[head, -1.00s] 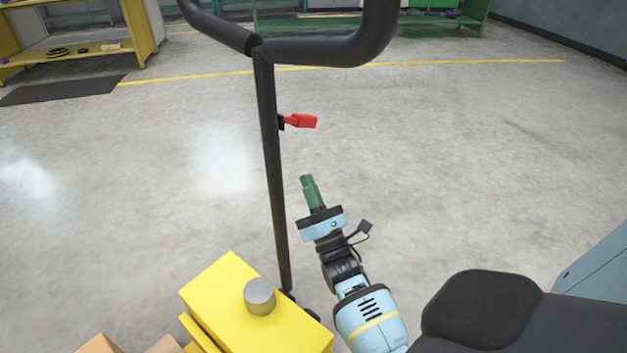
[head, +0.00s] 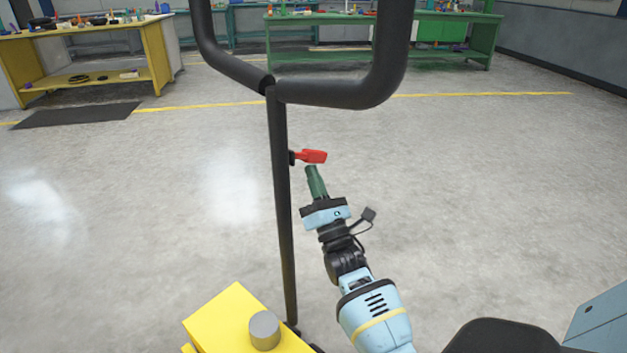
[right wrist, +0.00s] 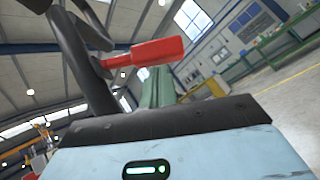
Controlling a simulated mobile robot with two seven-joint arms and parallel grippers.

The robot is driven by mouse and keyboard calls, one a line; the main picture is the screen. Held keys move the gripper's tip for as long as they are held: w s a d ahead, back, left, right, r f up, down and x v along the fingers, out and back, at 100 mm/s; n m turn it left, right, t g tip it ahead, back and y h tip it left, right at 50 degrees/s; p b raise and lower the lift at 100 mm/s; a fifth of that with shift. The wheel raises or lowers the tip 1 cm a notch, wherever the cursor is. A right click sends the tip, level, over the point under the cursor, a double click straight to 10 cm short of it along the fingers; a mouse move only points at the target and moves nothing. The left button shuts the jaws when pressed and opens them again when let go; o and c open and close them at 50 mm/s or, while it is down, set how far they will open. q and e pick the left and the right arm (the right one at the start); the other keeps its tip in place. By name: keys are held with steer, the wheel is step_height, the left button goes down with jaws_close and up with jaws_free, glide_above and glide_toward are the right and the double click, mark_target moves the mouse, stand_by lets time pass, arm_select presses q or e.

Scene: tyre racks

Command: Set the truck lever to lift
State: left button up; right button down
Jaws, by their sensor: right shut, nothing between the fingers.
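The truck lever is a small red handle (head: 312,156) on a black mount at the right side of the truck's black upright post (head: 282,215). It points right, roughly level. My right gripper (head: 313,170) has green fingers, shut and empty, with the tips just below the red lever. In the right wrist view the red lever (right wrist: 145,55) crosses near the tips of the green fingers (right wrist: 157,88). Whether they touch it I cannot tell. My left gripper is not in view.
The black handlebar (head: 340,95) loops above the lever. A yellow truck body (head: 225,318) with a grey cylinder (head: 264,330) stands at the lower left. A green bench (head: 385,20) and a yellow bench (head: 85,50) are far back.

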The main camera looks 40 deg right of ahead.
mark_target(325, 154)
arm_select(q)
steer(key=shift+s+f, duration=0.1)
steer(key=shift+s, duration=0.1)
